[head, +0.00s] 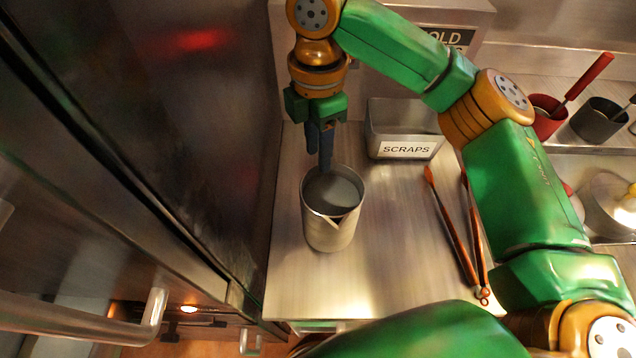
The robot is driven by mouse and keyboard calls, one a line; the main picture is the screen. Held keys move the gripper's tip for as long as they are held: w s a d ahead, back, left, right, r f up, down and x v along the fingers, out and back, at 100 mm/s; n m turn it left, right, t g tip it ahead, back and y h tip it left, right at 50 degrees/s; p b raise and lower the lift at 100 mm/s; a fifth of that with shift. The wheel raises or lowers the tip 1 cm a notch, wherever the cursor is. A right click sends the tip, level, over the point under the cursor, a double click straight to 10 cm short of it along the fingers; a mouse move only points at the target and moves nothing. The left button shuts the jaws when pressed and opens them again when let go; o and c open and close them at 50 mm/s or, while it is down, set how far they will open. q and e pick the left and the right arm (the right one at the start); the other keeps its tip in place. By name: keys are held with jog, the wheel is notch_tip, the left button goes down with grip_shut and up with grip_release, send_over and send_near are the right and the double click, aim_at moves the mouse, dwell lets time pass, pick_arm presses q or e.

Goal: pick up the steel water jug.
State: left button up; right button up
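The steel water jug (327,232) stands upright on the steel counter in the middle of the head view. Its mouth faces up and its pouring lip points toward the near side. My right gripper (320,158) points down at the jug's far rim, and its dark fingertips overlap the rim and opening in the picture. The fingers show nearly edge-on, so I cannot tell whether they are open or shut, or whether they touch the rim. My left gripper is not in view.
The steel counter (385,275) is clear in front of the jug. A SCRAPS bin (403,128) stands behind it to the right. Tongs (455,235) with orange-brown arms lie at right. A tall dark steel cabinet (150,100) borders the counter's left. Red (546,122) and grey (598,121) pots stand at far right.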

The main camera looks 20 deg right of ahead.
jog(key=p, duration=0.1)
send_over(328, 198)
jog(key=a, duration=0.2)
notch_tip(328, 198, down, 6)
jog(key=f, duration=0.1)
jog(key=shift+w+d+r, duration=0.15)
jog(key=shift+d+r, duration=0.05)
jog(key=shift+r, duration=0.1)
grip_shut()
dwell(0.8)
